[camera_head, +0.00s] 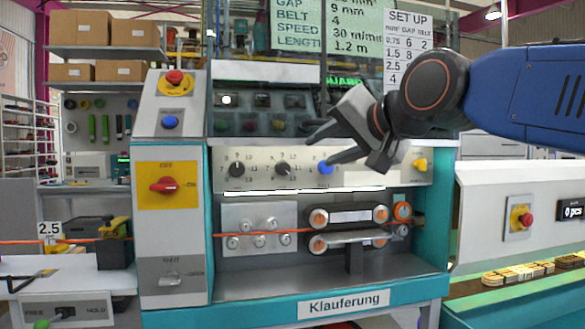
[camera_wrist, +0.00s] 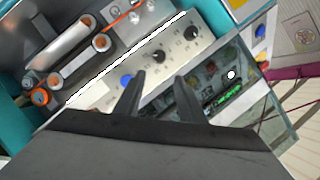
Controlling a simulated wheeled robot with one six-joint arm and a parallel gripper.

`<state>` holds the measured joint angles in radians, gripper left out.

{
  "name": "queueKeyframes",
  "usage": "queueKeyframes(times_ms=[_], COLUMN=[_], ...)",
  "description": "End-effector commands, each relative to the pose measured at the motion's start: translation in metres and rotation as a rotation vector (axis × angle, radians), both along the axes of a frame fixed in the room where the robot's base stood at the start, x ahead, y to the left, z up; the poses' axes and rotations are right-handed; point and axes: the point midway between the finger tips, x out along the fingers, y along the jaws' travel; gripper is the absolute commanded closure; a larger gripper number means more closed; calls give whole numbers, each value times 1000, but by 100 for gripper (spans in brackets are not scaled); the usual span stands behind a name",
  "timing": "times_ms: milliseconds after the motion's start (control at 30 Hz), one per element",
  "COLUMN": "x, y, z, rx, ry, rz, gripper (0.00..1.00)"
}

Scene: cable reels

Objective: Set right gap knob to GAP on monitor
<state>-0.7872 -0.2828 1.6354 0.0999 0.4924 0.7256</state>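Two black knobs with number scales sit on the pale panel: a left knob (camera_head: 237,169) and a right knob (camera_head: 283,168). A blue knob or button (camera_head: 326,168) is right of them. Their pointer settings are too small to read surely. The sign or screen (camera_head: 325,28) above, cut off at the top, reads GAP 9 mm, BELT 4, SPEED 30 m/min, LENGTH 1.2 m. My gripper (camera_head: 318,148) is open and empty in front of the panel, by the blue one. In the wrist view its fingers (camera_wrist: 159,78) are apart, with black knobs (camera_wrist: 158,57) beyond the tips.
Below the panel are rollers and belts (camera_head: 350,216) with an orange cable. A red emergency stop (camera_head: 175,77) and a red switch on yellow (camera_head: 165,186) are at left. A SET UP chart (camera_head: 408,45) hangs behind my arm. A yellow knob (camera_head: 420,164) is at the panel's right.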

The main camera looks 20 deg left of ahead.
Motion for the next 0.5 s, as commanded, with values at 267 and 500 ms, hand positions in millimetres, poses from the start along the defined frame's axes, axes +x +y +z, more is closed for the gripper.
queueKeyframes(times_ms=[267,500], x=[23,51], y=[25,55], z=[-11,-23], rx=[-3,-3], ry=[2,2], rz=[0,0], gripper=[64,64])
